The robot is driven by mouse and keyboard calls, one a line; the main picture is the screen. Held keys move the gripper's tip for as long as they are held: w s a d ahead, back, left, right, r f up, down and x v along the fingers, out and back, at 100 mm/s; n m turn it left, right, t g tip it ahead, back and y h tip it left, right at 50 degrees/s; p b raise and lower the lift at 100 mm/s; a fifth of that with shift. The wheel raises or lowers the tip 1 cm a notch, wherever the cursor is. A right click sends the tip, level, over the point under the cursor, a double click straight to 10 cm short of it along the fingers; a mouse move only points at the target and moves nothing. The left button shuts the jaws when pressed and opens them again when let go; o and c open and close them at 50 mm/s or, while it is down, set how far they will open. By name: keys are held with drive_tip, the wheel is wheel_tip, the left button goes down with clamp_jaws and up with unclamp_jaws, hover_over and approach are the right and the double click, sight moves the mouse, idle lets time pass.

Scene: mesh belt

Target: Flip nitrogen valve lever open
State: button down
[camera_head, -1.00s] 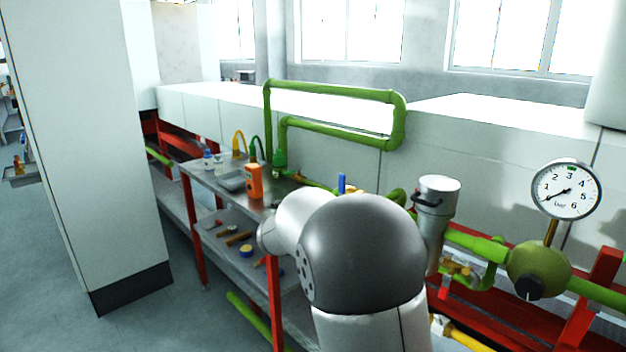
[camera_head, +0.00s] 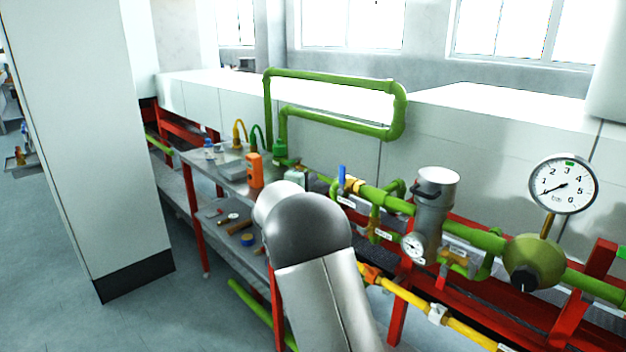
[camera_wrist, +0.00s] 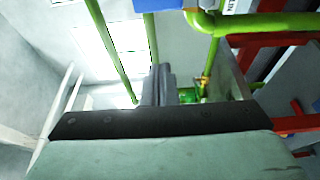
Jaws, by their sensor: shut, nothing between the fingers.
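A blue lever (camera_head: 342,174) stands upright on the green pipe run, beside a yellow-orange fitting (camera_head: 355,186); a white label (camera_head: 345,202) hangs below it. I take this to be the nitrogen valve lever, but the label is too small to read. In the head view my gripper is hidden behind my own arm, which is left of and in front of the lever. In the wrist view my gripper (camera_wrist: 158,85) shows dark grey fingers, shut and empty. A blue part (camera_wrist: 166,30) shows beyond the fingers there; I cannot tell whether it is the lever.
Right of the lever are a grey metal canister (camera_head: 436,195), a small gauge (camera_head: 413,245) and a large gauge (camera_head: 564,184). A yellow pipe (camera_head: 410,298) runs below. At left, a bench (camera_head: 200,161) holds an orange device (camera_head: 254,170). A green pipe loop (camera_head: 335,78) rises behind.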

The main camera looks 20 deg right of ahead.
sight(342, 181)
drive_tip(key=p+x, duration=0.2)
drive_tip(key=x, duration=0.5)
drive_tip(key=s, duration=0.1)
drive_tip(key=s+d, duration=0.1)
drive_tip(key=s, duration=0.1)
drive_tip(key=shift+s+d, duration=0.35)
drive_tip(key=shift+s, duration=0.05)
drive_tip(key=shift+d+f+b, duration=0.1)
drive_tip(key=shift+f+b, duration=0.05)
drive_tip(key=shift+b, duration=0.45)
drive_tip(key=shift+s+m+b, duration=0.1)
drive_tip(key=shift+m+b, duration=0.2)
drive_tip(key=shift+b, duration=0.25)
